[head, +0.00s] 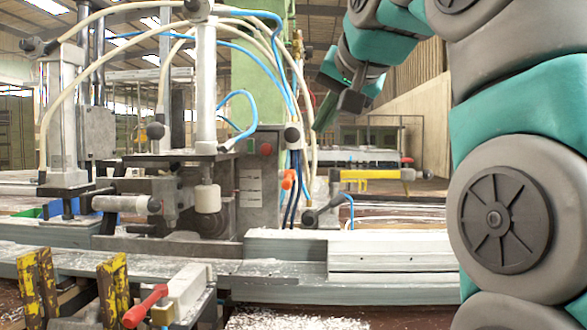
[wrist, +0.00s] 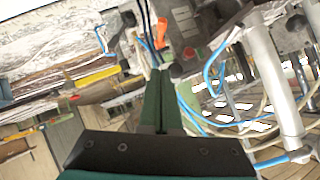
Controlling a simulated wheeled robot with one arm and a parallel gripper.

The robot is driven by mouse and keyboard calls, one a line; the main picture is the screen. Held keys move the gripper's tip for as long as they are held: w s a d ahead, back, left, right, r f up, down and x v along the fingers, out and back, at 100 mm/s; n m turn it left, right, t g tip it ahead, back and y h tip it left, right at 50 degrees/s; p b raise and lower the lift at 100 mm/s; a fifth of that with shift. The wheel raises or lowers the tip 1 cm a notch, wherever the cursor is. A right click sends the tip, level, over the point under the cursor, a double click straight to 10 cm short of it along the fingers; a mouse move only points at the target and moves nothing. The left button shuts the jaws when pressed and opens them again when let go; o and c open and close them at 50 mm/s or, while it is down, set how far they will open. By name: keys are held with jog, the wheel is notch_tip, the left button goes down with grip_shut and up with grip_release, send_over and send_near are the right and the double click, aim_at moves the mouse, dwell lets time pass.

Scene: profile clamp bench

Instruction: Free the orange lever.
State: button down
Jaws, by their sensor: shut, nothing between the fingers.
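The small orange lever (head: 288,180) is at the middle of the machine in the head view, beside dark and pale hoses. In the wrist view the orange lever (wrist: 158,27) shows just beyond my fingertips, close to dark cables. My gripper (head: 318,122) is up and to the right of the lever in the head view, fingers pointing down, apart from it. In the wrist view my gripper (wrist: 161,75) has its green fingers together with nothing between them. What the lever's lower end is fixed to is too small to tell.
A larger red lever (head: 146,305) lies on the front clamp. The air right of the hoses is fairly open.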

send_over(290, 179)
jog(key=s+d, duration=0.3)
notch_tip(290, 179, down, 6)
jog(key=r, duration=0.1)
jog(key=shift+a+f+b, duration=0.1)
jog(key=shift+a+f, duration=0.2)
jog(key=shift+f, duration=0.35)
jog(key=shift+a+f+b, duration=0.15)
jog(key=shift+a+f, duration=0.15)
jog(key=shift+f, duration=0.3)
jog(key=shift+a+f+b, duration=0.1)
jog(key=shift+a+f, duration=0.2)
jog(key=shift+f, duration=0.35)
jog(key=shift+f+t+b, duration=0.3)
jog(key=shift+t+b, duration=0.2)
jog(key=shift+b, duration=0.35)
